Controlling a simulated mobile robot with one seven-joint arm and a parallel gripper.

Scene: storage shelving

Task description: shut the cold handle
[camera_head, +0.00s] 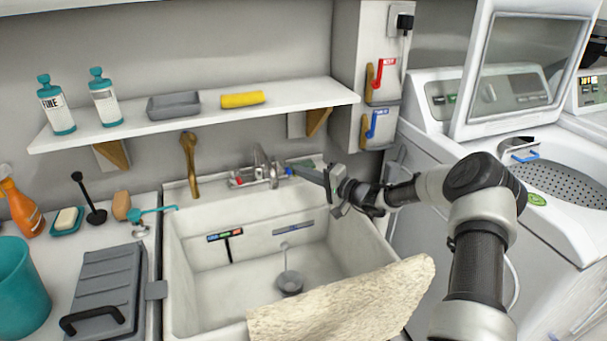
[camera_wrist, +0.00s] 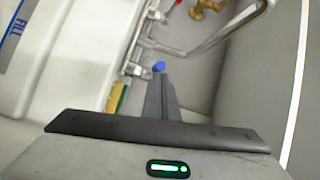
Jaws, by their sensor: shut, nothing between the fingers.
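The cold handle is a small blue-tipped tap handle (camera_head: 290,171) at the right end of the chrome faucet (camera_head: 262,165) on the sink's back ledge. Its blue tip (camera_wrist: 159,66) also shows in the wrist view, right at my fingertips. My gripper (camera_head: 302,173) reaches in from the right over the sink's back right corner. In the wrist view my gripper (camera_wrist: 160,82) has its fingers together with nothing between them. The fingertips look touching or nearly touching the blue tip; I cannot tell which. They partly hide the handle's lower part.
The red-tipped handle (camera_head: 241,177) is at the faucet's left end. A shelf (camera_head: 200,117) overhangs the back. A beige towel (camera_head: 345,308) lies over the front rim. A washer (camera_head: 545,200) stands right. The basin is mostly open.

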